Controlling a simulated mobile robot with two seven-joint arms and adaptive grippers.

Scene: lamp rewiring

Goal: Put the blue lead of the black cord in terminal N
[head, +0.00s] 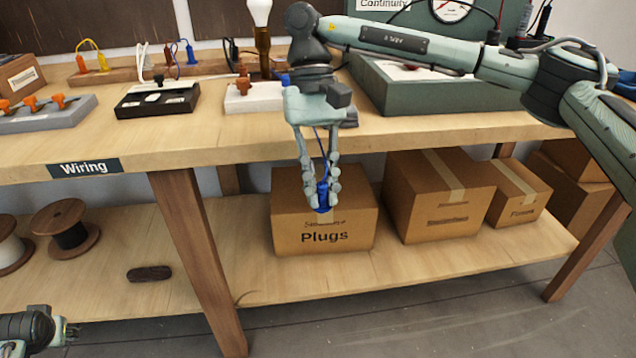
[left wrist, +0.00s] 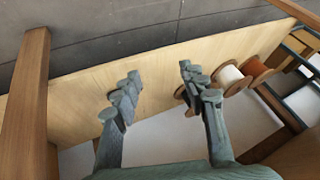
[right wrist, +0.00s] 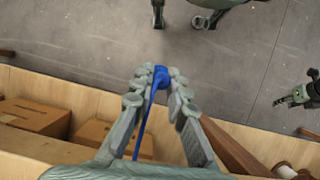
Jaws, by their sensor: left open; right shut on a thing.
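My right gripper (head: 321,195) is shut on a blue lead end (head: 322,197), in front of the bench's front edge and the lower shelf. The blue end also shows between the fingertips in the right wrist view (right wrist: 160,77), with a thin blue wire running back from it. A white terminal block (head: 250,99) stands on the bench with a brown terminal and a blue terminal (head: 285,79), partly hidden by my right arm. No N marking is readable. My left gripper (head: 72,331) is open and empty at the lower left; its fingers show spread in the left wrist view (left wrist: 157,85).
A black block (head: 157,100) and a grey block (head: 45,113) with orange terminals stand left on the bench. A green-grey case (head: 420,95) is behind my right arm. Boxes (head: 325,235) and spools (head: 66,226) sit on the lower shelf. The bench's front strip is clear.

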